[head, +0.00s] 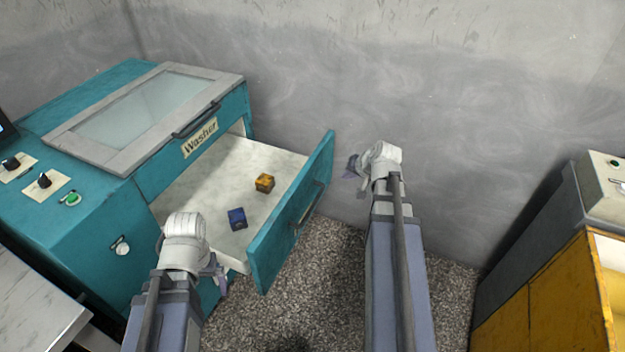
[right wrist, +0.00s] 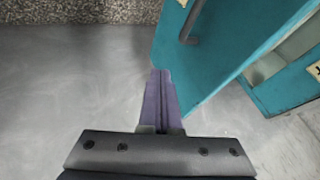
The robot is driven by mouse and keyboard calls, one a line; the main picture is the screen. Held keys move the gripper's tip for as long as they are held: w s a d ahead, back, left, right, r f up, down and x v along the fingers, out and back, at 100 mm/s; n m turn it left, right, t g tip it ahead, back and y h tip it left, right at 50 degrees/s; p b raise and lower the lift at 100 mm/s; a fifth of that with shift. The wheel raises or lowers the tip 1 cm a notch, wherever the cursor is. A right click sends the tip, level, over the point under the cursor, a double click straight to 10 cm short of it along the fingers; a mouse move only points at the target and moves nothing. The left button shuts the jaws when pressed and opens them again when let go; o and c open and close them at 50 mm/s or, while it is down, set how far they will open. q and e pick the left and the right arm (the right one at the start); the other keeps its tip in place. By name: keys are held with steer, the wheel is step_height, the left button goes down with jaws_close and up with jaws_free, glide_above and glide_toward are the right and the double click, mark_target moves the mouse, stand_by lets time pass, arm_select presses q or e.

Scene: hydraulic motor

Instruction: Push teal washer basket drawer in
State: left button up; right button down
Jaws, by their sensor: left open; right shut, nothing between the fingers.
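The teal washer (head: 95,150) stands at the left in the head view, with a "Washer" label on its front. Its basket drawer (head: 290,215) is pulled out, with a white inside and a teal front with a dark handle. A yellow-brown cube (head: 264,183) and a blue block (head: 237,218) lie in it. My left gripper (head: 219,275) is near the drawer's near corner; its fingers are partly hidden. My right gripper (head: 352,166) is shut and empty, to the right of the drawer front. In the right wrist view its fingertips (right wrist: 161,75) are close beside the teal drawer front (right wrist: 210,50); contact cannot be told.
A grey wall (head: 450,100) stands behind. A yellow cabinet (head: 540,300) with a pale machine on top (head: 600,185) is at the right. A grey surface (head: 35,300) is at the lower left. The speckled floor (head: 300,310) between is clear.

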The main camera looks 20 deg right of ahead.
steer(key=b, duration=0.9)
glide_toward(321, 180)
step_height(321, 180, down, 4)
steer(key=d, duration=0.2)
steer(key=shift+w+a+r+p, duration=0.25)
steer(key=shift+w+a+p, duration=0.25)
steer(key=shift+w+a, duration=0.7)
steer(key=shift+w, duration=0.1)
steer(key=w+a, duration=2.1)
steer(key=w, duration=0.4)
steer(key=shift+a, duration=0.3)
steer(key=shift+w+r, duration=0.1)
steer(key=shift+w, duration=0.1)
steer(key=shift+s, duration=0.1)
